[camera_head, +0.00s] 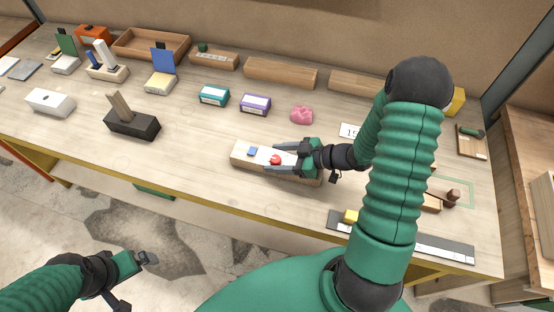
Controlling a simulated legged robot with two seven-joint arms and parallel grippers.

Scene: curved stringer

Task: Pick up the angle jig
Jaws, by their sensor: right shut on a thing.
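A long pale wooden block with a white top, a blue square and a red knob (241,160) lies near the table's front edge, in the middle of the view. It seems to be the angle jig, though I cannot tell for certain. My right gripper (278,156) reaches in from the right, with its fingers along the top beside the red knob. It is shut on this piece; the fingers hide part of the contact. The piece still appears to be at table level. My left gripper (136,280) is low at the left, off the table's front edge, open and empty.
A black block with a wooden peg (132,124) stands to the left. Teal (213,95) and purple (255,103) boxes and a pink piece (301,114) lie behind. Wooden blocks and a tray (152,44) line the back. A dark strip (446,246) lies front right.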

